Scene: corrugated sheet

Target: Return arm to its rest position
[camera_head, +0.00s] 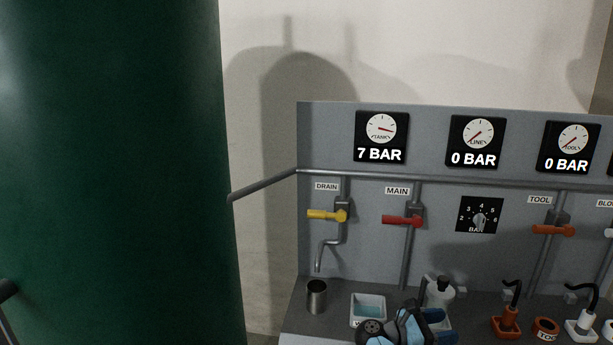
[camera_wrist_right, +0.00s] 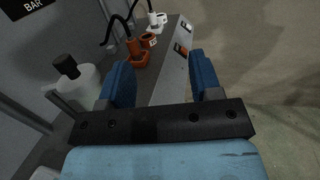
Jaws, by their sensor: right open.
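My right gripper (camera_wrist_right: 160,85) is open in the right wrist view, its two blue fingers apart with nothing between them. In the head view the right gripper (camera_head: 420,318) shows at the bottom edge, over the front of the grey bench, partly cut off by the frame. It is close to a white bottle with a dark cap (camera_head: 440,290), which also shows at the left of the right wrist view (camera_wrist_right: 78,85). I cannot tell whether they touch. My left gripper is not in view.
A grey panel (camera_head: 420,255) carries a yellow drain lever (camera_head: 326,215), a red main lever (camera_head: 402,221) and an orange tool lever (camera_head: 553,230). A metal cup (camera_head: 316,296), white tray (camera_head: 368,308) and orange tool fitting (camera_head: 507,318) stand on the bench. A large green tank (camera_head: 110,170) fills the left.

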